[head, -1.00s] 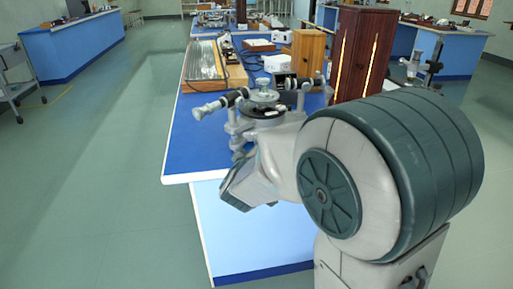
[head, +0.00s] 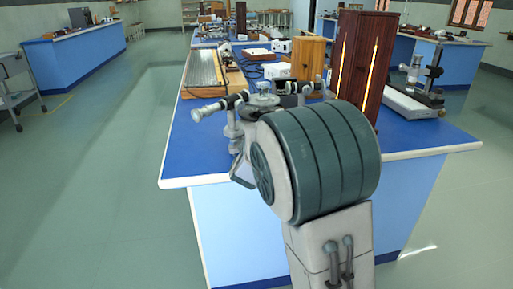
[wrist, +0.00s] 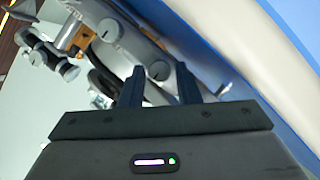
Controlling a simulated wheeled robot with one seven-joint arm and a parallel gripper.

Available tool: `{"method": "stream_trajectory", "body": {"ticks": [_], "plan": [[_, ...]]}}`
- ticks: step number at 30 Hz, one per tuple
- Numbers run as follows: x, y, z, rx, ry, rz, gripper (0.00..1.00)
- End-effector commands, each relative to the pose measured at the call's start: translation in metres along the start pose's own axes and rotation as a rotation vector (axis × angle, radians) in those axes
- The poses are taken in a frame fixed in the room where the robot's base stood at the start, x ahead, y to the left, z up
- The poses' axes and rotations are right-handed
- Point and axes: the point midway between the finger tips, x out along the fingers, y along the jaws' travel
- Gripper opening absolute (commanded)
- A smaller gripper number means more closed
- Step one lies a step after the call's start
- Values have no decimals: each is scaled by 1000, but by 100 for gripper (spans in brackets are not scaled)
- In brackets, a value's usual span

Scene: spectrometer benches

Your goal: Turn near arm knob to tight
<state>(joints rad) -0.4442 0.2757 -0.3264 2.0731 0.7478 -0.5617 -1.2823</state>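The spectrometer (head: 262,100) stands near the front left corner of the blue bench, its telescope arm (head: 217,105) pointing left. My arm hides its lower part and my gripper in the head view. In the wrist view the spectrometer's grey parts and several round, slotted knobs show, one knob (wrist: 110,29) above the fingers and another knob (wrist: 160,70) in line with the gap. My gripper (wrist: 159,75) has its two dark fingers apart, close to these parts. I cannot tell whether either finger touches the knob, or which knob is the near arm one.
The blue bench top (head: 190,150) has a pale edge. A tall dark wooden cabinet (head: 362,62) stands right of the spectrometer, with a lighter wooden box (head: 308,58) behind it. A grating-like board (head: 203,66) lies behind left. Another instrument (head: 420,85) stands at right.

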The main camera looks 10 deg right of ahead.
Motion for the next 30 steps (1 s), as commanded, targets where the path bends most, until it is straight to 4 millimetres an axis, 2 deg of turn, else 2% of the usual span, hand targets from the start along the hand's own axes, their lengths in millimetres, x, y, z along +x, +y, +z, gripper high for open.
{"method": "stream_trajectory", "body": {"ticks": [1,3,17,30], "plan": [[0,0,0,0,0,0,15],[0,0,0,0,0,0,0],[0,1,0,78,0,-32,0],[2,1,5,406,2,-166,0]]}}
